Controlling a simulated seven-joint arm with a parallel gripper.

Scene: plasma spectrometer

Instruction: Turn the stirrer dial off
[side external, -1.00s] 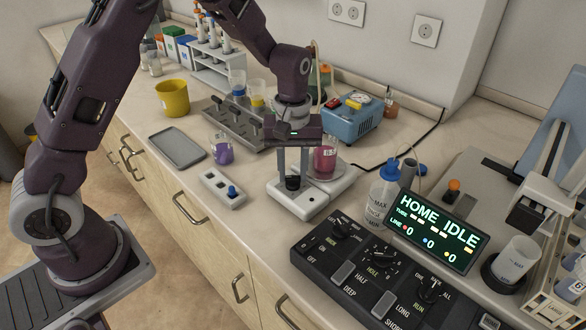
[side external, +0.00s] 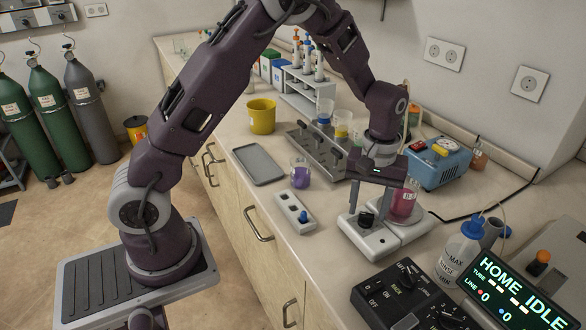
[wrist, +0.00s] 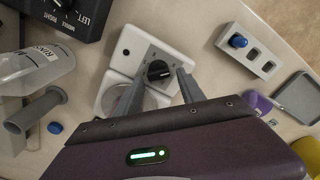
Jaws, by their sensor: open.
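The stirrer (side external: 375,241) is a white base with a black dial (side external: 366,219) on its front part. In the wrist view the dial (wrist: 158,70) has a pale pointer line aimed roughly to the right; the small marks around it are too small to read. My gripper (side external: 368,208) points down above the dial. Its two fingers are apart, one on each side of the dial, and nothing is held. In the wrist view the gripper (wrist: 160,76) frames the dial between its fingertips. I cannot tell whether the fingers touch it.
A beaker of red liquid (side external: 403,203) stands on the stirrer's plate, close to my gripper. A white switch strip (side external: 294,212) lies to the left. A black control panel (side external: 370,294) and a wash bottle (side external: 457,260) are at the front right. A blue device (side external: 437,163) stands behind.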

